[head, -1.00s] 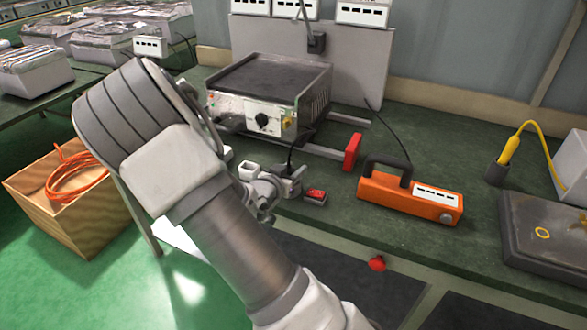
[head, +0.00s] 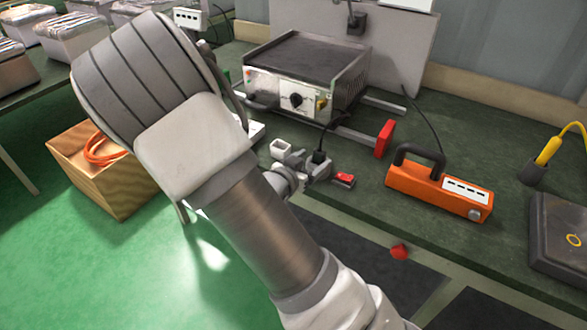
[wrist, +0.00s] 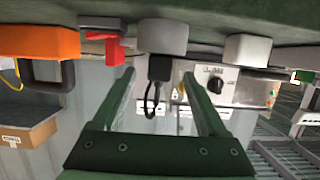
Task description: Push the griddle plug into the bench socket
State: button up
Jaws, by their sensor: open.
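The griddle (head: 306,62) stands on the bench, with a dark top and a dial on its front panel. Its black plug (head: 318,158) is upright at a grey socket block (head: 317,173), with its cable rising from it. In the wrist view, which looks inverted, the plug (wrist: 160,68) meets the round grey block (wrist: 163,38); I cannot tell how deep it sits. My gripper (wrist: 160,77) is open, one finger on either side of the plug and cable, with visible gaps. In the head view my arm hides most of the gripper.
A pale open-topped block (head: 281,150) and a red switch (head: 344,179) flank the socket. A red-ended rail (head: 384,139) is behind. A wooden box (head: 105,170) is on the floor.

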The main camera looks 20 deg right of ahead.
jog(key=p+v, duration=0.2)
jog(key=v, duration=0.8)
jog(key=w+a+r+n+y+p, duration=0.2)
jog(key=w+a+r+y, duration=0.2)
jog(key=a+y, duration=0.35)
jog(key=s+a+r+n+y+p, duration=0.2)
jog(key=s+a+r+n+y, duration=0.15)
jog(key=r+y, duration=0.4)
jog(key=s+d+r+n+g+h+p, duration=0.1)
jog(key=s+d+r+n+p, duration=0.1)
jog(key=s+r, duration=0.4)
jog(key=s+d+r+n+g+h+p, duration=0.1)
jog(key=s+d+r, duration=0.4)
jog(key=s, duration=0.6)
notch_tip(320, 180, up, 2)
jog(key=shift+d+r+n+g+h+p, duration=0.1)
jog(key=shift+d+n+g+h+p, duration=0.25)
jog(key=shift+n+g+h, duration=0.5)
jog(key=shift+s+a, duration=0.1)
